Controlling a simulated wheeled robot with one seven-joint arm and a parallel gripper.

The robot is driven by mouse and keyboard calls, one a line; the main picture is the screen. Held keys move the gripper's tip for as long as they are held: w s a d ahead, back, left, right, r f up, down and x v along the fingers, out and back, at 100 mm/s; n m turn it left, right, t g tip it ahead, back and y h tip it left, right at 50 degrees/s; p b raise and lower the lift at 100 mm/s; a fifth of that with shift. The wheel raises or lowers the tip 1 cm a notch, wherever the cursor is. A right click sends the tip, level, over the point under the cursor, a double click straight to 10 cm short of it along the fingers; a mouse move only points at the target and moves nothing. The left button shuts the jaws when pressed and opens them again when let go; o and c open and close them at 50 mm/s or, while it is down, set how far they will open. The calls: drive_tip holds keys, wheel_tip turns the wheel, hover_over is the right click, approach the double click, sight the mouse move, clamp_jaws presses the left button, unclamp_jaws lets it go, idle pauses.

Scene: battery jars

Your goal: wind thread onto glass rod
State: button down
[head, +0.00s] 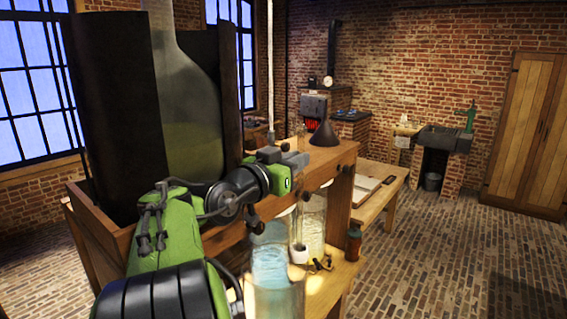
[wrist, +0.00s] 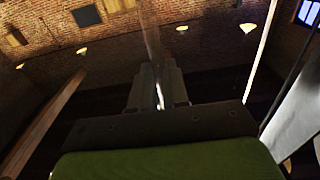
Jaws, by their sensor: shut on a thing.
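My gripper (head: 297,160) is above the wooden bench in the head view, over the glass jars. In the wrist view its fingers (wrist: 159,76) are closed on a thin, translucent upright strip, which looks like the glass rod (wrist: 151,38). I cannot pick out the rod in the head view. A pale, thin vertical line (head: 270,70), possibly the thread or a cord, runs from the top of the head view to a small metal piece behind the gripper. A similar pale line (wrist: 262,50) stands right of the fingers. I see no thread windings on the rod.
A large glass vessel (head: 184,100) stands left between dark panels. Jars with bluish liquid (head: 271,262) and clear glass (head: 312,222) stand below the upper shelf (head: 335,155). A dark funnel (head: 324,132) stands on that shelf. The brick floor at right is clear.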

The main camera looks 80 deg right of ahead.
drive_tip(key=s+a+b, duration=0.1)
drive_tip(key=s+a, duration=0.3)
drive_tip(key=s, duration=0.6)
drive_tip(key=s+a+b, duration=0.2)
drive_tip(key=s+a, duration=0.2)
drive_tip(key=s, duration=0.6)
drive_tip(key=shift+a, duration=0.35)
drive_tip(key=shift+s, duration=0.1)
